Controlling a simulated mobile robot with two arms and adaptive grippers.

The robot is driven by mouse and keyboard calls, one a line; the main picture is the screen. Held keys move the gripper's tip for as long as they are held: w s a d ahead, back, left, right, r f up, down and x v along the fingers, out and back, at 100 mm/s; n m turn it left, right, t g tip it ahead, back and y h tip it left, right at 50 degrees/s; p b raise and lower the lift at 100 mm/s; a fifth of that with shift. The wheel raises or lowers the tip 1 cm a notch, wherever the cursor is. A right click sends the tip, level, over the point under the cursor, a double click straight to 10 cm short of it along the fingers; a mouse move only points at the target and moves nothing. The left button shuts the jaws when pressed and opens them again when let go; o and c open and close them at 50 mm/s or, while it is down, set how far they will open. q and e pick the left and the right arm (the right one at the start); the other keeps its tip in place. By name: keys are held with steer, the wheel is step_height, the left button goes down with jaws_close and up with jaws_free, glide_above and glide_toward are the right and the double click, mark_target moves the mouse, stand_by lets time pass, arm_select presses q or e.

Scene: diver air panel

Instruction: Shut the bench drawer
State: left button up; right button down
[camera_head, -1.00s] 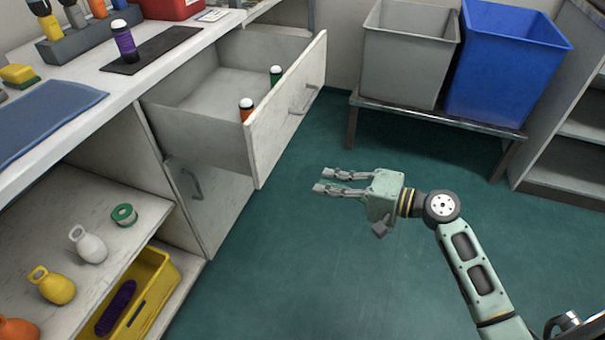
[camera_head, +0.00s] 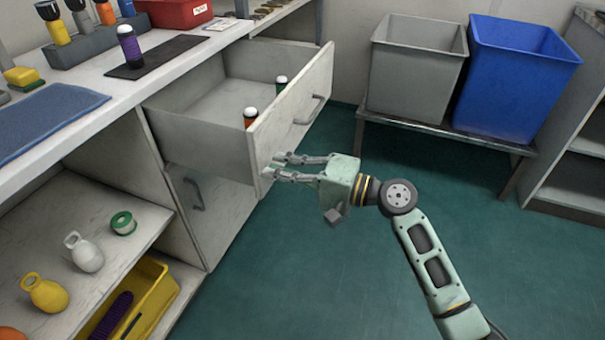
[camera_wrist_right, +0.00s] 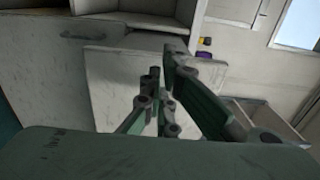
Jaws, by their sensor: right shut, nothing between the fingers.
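The bench drawer (camera_head: 290,110) stands pulled out from the bench, with a grey handle (camera_head: 311,110) on its white front. An orange bottle (camera_head: 250,118) and a green bottle (camera_head: 281,84) stand in it near the front panel. My right gripper (camera_head: 273,167) is shut and empty, its fingers pointing left at the lower near part of the drawer front. I cannot tell whether they touch it. In the right wrist view the fingers (camera_wrist_right: 160,85) point toward a pale panel (camera_wrist_right: 125,75). My left gripper is not in view.
A closed cabinet door (camera_head: 212,205) is below the drawer. Open shelves with yellow and white jugs (camera_head: 84,252) and a yellow bin (camera_head: 150,300) are at left. Grey and blue bins (camera_head: 415,75) stand on a low rack behind. The green floor (camera_head: 300,270) is free in front.

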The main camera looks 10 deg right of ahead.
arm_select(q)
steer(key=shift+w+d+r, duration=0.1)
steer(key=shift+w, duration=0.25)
arm_select(e)
steer(key=shift+w+a, duration=0.4)
steer(key=shift+a, duration=0.15)
steer(key=shift+a, duration=0.1)
